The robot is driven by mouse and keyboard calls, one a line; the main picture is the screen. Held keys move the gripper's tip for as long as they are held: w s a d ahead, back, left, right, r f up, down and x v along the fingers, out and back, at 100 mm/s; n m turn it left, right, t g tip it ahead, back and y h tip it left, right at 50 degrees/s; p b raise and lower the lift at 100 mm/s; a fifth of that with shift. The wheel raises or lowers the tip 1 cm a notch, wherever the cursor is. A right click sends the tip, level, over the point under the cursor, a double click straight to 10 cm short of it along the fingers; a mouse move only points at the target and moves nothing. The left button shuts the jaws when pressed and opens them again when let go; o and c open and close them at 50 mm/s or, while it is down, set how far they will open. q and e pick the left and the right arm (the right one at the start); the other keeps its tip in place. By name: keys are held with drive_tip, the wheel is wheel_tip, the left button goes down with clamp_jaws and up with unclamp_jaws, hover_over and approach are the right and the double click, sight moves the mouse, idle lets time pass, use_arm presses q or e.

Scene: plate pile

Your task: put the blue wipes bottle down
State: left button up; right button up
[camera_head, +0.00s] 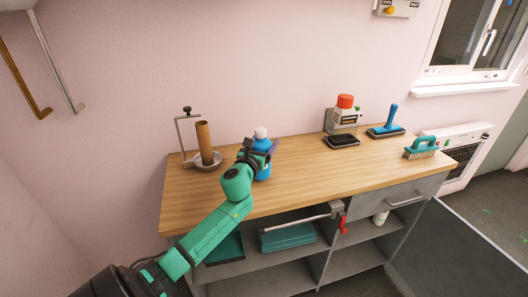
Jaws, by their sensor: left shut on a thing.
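A blue wipes bottle (265,171) with a white cap stands upright at the middle left of the wooden worktop (310,170). My left gripper (258,155) reaches in from the lower left on a green arm and is shut on the bottle. The gripper hides part of the bottle's left side. The bottle's base is near or on the wood; I cannot tell whether it touches. My right gripper is not in view.
A red-topped dispenser (344,111), a black pad (343,140), a blue-handled tool (389,122) and a teal brush (421,147) stand to the right. Bare wood lies between. Shelves and a red-handled clamp (343,224) are below.

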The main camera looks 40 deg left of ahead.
use_arm(q)
drive_tip(key=shift+f, duration=0.85)
drive_tip(key=shift+w+d, duration=0.1)
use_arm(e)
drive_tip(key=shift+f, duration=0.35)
use_arm(q)
drive_tip(key=o, duration=1.3)
drive_tip(key=shift+f, duration=0.15)
drive_tip(key=shift+o, duration=1.2)
drive_tip(key=shift+s+d, duration=0.1)
drive_tip(key=shift+s, duration=0.25)
drive_tip(key=v, duration=1.1)
drive_tip(key=shift+b, duration=0.4)
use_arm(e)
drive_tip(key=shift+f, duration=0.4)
